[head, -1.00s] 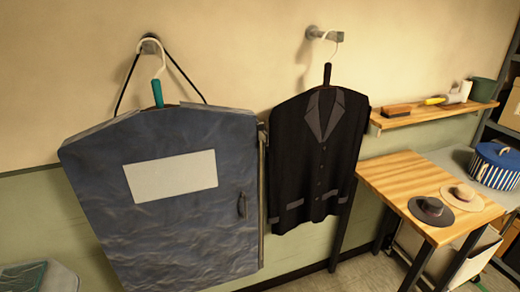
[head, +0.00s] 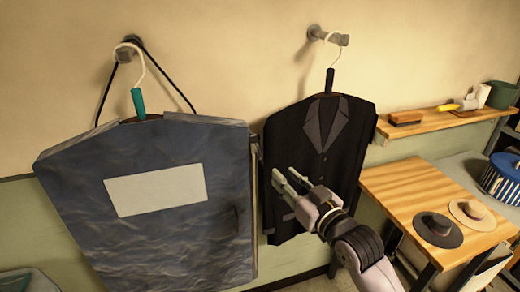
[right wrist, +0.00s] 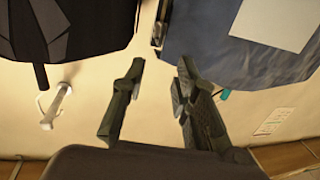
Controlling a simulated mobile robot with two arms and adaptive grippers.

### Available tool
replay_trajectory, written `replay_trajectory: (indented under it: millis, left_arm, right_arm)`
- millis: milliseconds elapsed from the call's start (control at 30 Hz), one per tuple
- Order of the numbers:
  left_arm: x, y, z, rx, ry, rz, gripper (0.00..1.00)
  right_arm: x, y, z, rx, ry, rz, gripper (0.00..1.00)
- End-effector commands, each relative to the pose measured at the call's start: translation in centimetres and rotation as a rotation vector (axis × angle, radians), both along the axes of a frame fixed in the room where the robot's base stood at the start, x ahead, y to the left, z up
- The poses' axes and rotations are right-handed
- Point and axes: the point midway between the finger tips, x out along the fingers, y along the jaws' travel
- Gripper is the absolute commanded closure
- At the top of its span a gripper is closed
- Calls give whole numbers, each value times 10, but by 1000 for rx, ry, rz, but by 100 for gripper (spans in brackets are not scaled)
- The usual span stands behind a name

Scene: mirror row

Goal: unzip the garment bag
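The blue-grey garment bag (head: 150,245) with a blank white label hangs at the left in the head view. A pale zip strip (head: 253,220) runs down its right edge, with a small dark piece, perhaps the slider, near the top. The bag also shows upside down in the right wrist view (right wrist: 222,55), where a small metal piece (right wrist: 157,34) sits at its edge. My right gripper (head: 284,178) is open and empty, right of the bag's edge and in front of the jacket. Its two fingers stand apart in the right wrist view (right wrist: 160,66). My left gripper is out of view.
A dark jacket (head: 312,130) hangs close to the bag's right. A wooden table (head: 395,190) with two hats stands further right, below a wall shelf (head: 425,125) holding a brush and other items. A blue striped box (head: 502,183) is at the right edge.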

Motion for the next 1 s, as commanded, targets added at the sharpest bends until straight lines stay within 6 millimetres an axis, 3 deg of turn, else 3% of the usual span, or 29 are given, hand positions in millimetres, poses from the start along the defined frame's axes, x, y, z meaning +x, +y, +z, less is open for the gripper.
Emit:
replay_trajectory:
  millis: [233,600,1000]
  left_arm:
    - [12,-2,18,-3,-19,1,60]
    - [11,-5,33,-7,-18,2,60]
    - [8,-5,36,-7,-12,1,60]
  right_arm:
    - [46,26,4,0,1,-1,72]
    - [100,56,2,-1,0,-1,72]
    - [118,66,0,0,0,-1,72]
